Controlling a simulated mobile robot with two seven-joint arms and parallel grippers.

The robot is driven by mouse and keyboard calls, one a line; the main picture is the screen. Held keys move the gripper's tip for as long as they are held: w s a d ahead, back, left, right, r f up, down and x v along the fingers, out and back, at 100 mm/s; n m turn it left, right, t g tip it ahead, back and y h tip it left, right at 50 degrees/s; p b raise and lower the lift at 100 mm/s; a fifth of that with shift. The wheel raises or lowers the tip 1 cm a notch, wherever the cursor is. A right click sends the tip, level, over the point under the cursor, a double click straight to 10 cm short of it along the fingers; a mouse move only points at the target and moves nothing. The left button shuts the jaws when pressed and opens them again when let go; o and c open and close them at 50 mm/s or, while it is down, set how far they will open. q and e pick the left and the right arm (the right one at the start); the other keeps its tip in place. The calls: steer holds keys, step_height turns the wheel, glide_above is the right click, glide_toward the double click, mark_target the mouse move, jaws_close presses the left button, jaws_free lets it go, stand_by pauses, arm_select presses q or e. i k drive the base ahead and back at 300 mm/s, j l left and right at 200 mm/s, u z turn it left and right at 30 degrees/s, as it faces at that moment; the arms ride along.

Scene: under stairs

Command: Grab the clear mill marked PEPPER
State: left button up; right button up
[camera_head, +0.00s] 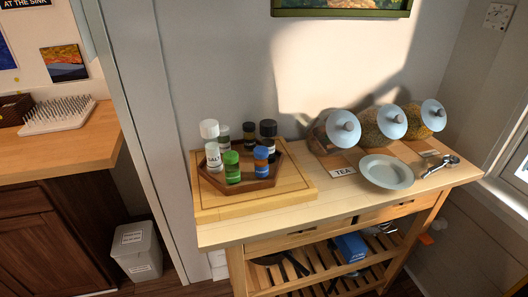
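A brown hexagonal tray (240,188) sits on a light wooden board (290,200) at the left of the wooden cart's top. Several small jars and mills stand upright in it. A taller mill with a black top (268,134) stands at the back right of the tray; its label is too small to read. A blue-capped jar (261,166) stands in front and hides its lower part. A white-topped mill marked SALT (213,157) stands at the left. A green-capped jar (232,176) is at the front. Neither of my grippers is in view.
Three glass jars with pale lids (392,122) stand at the back right of the cart (260,228), with a TEA label nearby. A pale plate (386,171) and a metal scoop (442,166) lie before them. A wall is close behind.

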mark_target(270, 143)
steer(key=l+u, duration=0.2)
steer(key=l, duration=0.35)
steer(key=k+l+u, duration=0.2)
steer(key=l, duration=0.35)
steer(key=z, duration=0.55)
steer(key=j+z, duration=0.45)
steer(key=z, duration=0.25)
steer(key=j+z, duration=0.2)
steer(key=z, duration=0.2)
steer(key=k+j+z, duration=0.2)
steer(key=j, duration=0.2)
steer(key=k+j+z, duration=0.2)
steer(key=j, duration=0.2)
steer(key=k+j, duration=0.2)
steer(key=j, duration=0.15)
steer(key=k+j, duration=0.25)
steer(key=j, duration=0.15)
steer(key=z, duration=0.05)
